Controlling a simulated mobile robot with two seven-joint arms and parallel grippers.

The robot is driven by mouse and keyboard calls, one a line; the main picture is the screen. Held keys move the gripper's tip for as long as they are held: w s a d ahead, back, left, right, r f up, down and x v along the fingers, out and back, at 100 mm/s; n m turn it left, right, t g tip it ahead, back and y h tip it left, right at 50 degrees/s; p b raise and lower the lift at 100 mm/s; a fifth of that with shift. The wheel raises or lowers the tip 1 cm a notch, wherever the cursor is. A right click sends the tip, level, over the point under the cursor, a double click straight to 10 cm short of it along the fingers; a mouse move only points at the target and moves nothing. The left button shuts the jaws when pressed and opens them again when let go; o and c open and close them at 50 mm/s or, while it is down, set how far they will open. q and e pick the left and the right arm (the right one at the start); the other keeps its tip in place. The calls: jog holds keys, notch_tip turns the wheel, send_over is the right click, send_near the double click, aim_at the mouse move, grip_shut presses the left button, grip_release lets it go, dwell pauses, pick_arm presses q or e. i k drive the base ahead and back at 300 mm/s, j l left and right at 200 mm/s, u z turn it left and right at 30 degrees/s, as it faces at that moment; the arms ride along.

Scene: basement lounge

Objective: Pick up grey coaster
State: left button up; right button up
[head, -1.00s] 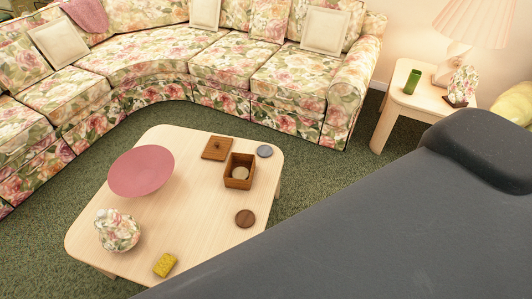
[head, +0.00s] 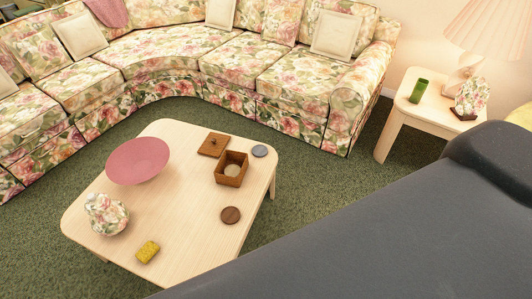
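The grey coaster (head: 259,151) is a small round disc lying flat near the far right corner of the light wooden coffee table (head: 190,205). It is just beyond a square brown wooden box (head: 231,169). A second, brown round coaster (head: 230,215) lies nearer along the right side of the table. One of my dark grey arm links fills the lower right of the view. Neither of my grippers shows.
The table also bears a pink bowl (head: 137,161), a floral pot (head: 107,213), a yellow block (head: 147,251) and a wooden lid (head: 213,145). A floral sofa (head: 150,55) curves behind. A side table (head: 423,110) with a green cup (head: 419,90) stands right. Green carpet (head: 310,185) lies between.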

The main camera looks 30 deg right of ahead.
aim_at(258, 151)
jog(key=l+u, duration=0.1)
jog(key=l, duration=0.35)
jog(key=k+l+u, duration=0.15)
jog(key=l, duration=0.25)
jog(key=l+u, duration=0.25)
jog(key=l, duration=0.65)
jog(key=i+l+u, duration=0.1)
jog(key=l, duration=0.35)
jog(key=i+l+u, duration=0.15)
jog(key=l, duration=0.3)
jog(key=i+l+u, duration=0.1)
jog(key=l, duration=0.35)
jog(key=i+l+u, duration=0.1)
jog(key=l, duration=0.35)
jog(key=i+l, duration=0.15)
jog(key=l, duration=0.15)
jog(key=i+l, duration=0.1)
jog(key=l, duration=0.2)
jog(key=i+l+u, duration=0.1)
jog(key=l, duration=0.2)
jog(key=i, duration=0.05)
